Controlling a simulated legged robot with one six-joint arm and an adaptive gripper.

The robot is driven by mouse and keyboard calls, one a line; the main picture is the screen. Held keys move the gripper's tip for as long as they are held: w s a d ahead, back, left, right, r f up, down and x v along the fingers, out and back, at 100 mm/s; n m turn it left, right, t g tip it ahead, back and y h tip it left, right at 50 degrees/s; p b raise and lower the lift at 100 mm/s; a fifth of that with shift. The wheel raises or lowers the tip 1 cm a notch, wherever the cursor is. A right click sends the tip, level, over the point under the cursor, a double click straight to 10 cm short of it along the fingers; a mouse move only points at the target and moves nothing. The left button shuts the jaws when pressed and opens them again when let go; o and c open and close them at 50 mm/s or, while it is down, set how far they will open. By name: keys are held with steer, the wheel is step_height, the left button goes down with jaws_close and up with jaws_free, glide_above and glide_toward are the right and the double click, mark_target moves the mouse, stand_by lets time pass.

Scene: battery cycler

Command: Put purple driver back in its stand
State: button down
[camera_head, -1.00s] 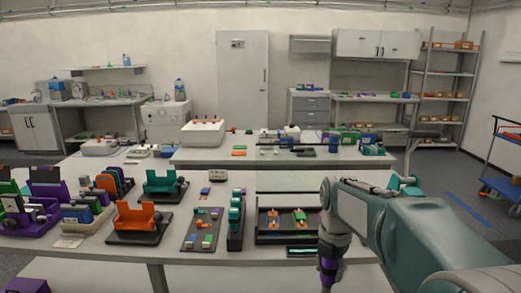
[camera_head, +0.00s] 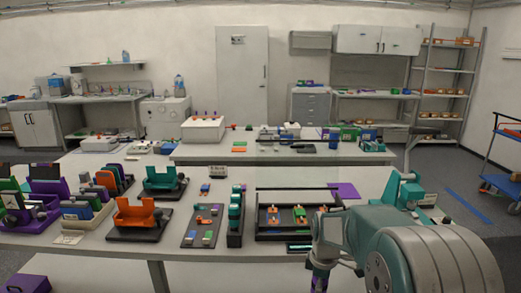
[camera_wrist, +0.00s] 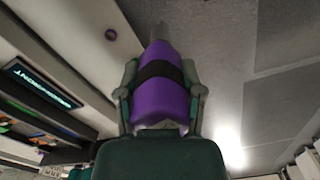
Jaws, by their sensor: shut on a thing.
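The purple driver (camera_wrist: 160,98), with a dark band around its thick body, fills the middle of the wrist view. My gripper (camera_wrist: 162,90) is shut on it, one finger on each side. In the head view my gripper (camera_head: 318,277) is at the near edge of the front table, low in the picture, with a little of the purple driver (camera_head: 318,285) showing below it. I cannot pick out the driver's stand for sure.
The front table (camera_head: 210,258) holds a dark tray with orange parts (camera_head: 262,236), a teal-topped block (camera_head: 236,215), an orange holder (camera_head: 140,216) and a teal holder (camera_head: 163,181). A flat purple piece (camera_head: 345,190) lies at the right rear. Floor shows right of the table.

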step_height(320, 180, down, 13)
steer(key=w+m, duration=0.1)
steer(key=m, duration=1.2)
steer(key=shift+m, duration=0.4)
steer(key=shift+w+a, duration=0.1)
